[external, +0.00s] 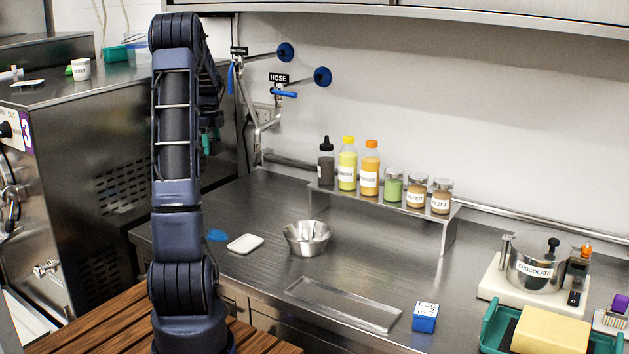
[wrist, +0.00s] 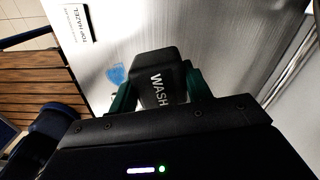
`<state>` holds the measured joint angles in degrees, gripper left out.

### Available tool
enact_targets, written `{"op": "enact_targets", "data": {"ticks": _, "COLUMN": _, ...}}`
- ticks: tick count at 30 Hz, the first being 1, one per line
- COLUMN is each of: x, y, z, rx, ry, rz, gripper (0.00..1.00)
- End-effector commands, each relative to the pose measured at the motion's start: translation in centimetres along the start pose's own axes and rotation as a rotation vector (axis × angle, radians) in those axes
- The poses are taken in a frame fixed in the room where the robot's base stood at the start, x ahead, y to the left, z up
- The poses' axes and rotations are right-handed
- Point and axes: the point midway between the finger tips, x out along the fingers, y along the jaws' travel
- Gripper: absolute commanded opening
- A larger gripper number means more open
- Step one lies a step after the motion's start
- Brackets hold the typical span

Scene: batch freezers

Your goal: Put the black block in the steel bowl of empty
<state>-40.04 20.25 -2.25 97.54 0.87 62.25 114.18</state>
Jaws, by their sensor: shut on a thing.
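My gripper (wrist: 161,92) has green fingers closed on both sides of a black block (wrist: 158,80) marked "WASH" in the wrist view. In the external view my arm mostly hides my gripper; a bit of green (external: 211,141) shows beside the arm, above the counter's left part, and the block cannot be made out. The steel bowl (external: 307,238) stands upright on the steel counter, right of my arm and in front of the bottle shelf. The bowl is not seen in the wrist view.
A shallow clear tray (external: 344,304) and a blue box (external: 425,317) are in front. Bottles and jars line a raised shelf (external: 447,232) behind. Hose valves (external: 285,93) stick out from the wall.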

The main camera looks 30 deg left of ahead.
Motion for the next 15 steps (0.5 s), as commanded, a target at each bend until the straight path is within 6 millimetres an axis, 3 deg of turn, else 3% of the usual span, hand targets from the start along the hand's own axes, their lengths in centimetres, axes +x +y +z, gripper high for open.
{"op": "enact_targets", "data": {"ticks": 15, "x": -4.2, "y": 7.1, "z": -7.8, "rx": -0.646, "ry": 0.000, "rz": -0.003, "gripper": 0.25}}
